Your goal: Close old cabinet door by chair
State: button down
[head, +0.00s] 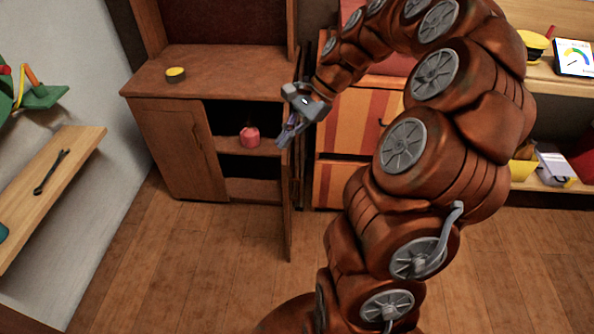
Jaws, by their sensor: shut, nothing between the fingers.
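The old wooden cabinet (225,62) stands at the back, centre-left. Its left door (183,155) is shut. Its right door (288,215) stands open, swung out toward me and seen nearly edge-on, so the right half of the cabinet is open to view. My gripper (284,140) is shut and empty, at the height of the door's upper part and at its left, inner side in the picture. I cannot tell whether it touches the door. No chair can be made out clearly.
A pink object (250,136) sits on the cabinet's inner shelf. A yellow-topped tin (175,74) stands on the cabinet top. A striped drawer unit (352,125) is just right of the open door. A wall shelf (62,185) holds a wrench. The wooden floor (190,270) in front is clear.

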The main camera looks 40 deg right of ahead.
jog(key=d+f+m+t+b, duration=0.2)
jog(key=d+f+m, duration=0.3)
jog(key=d, duration=0.4)
jog(key=d+f+m+t+b, duration=0.2)
jog(key=d+f+m, duration=0.2)
jog(key=d+f, duration=0.3)
jog(key=w+a+f+b, duration=0.1)
jog(key=w+a+f, duration=0.4)
jog(key=a, duration=0.3)
jog(key=shift+w+f+b, duration=0.3)
jog(key=shift+w+b, duration=0.05)
jog(key=shift+w, duration=0.5)
jog(key=shift+a, duration=0.2)
